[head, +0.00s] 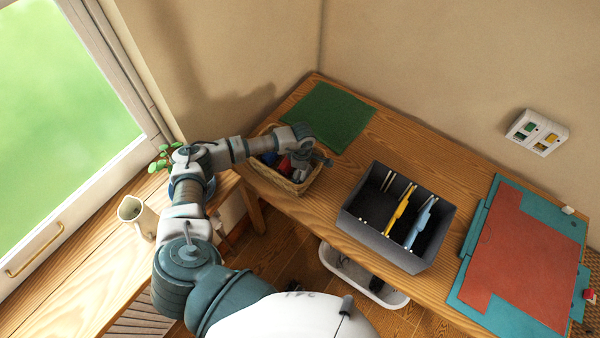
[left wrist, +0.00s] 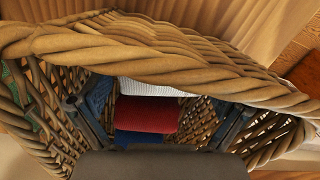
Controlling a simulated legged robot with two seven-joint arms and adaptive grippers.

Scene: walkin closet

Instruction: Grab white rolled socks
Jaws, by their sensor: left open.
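A wicker basket (head: 262,172) stands on the wooden desk; its braided rim (left wrist: 150,45) crosses the left wrist view. Inside are white rolled socks (left wrist: 150,88), a red roll (left wrist: 150,114) in front of them, and dark blue rolls (left wrist: 138,137). The white socks are partly hidden by the rim and the red roll. My left gripper (head: 300,172) is down at the basket in the head view. In the left wrist view its two fingers are spread wide inside the basket, on either side of the rolls, holding nothing. My right gripper is not in view.
A green mat (head: 330,115) lies behind the basket. A dark file box (head: 385,245) with folders stands to its right. A teal and red board (head: 520,260) lies farther right. A pitcher (head: 135,215) and a plant (head: 165,158) are by the window on the left.

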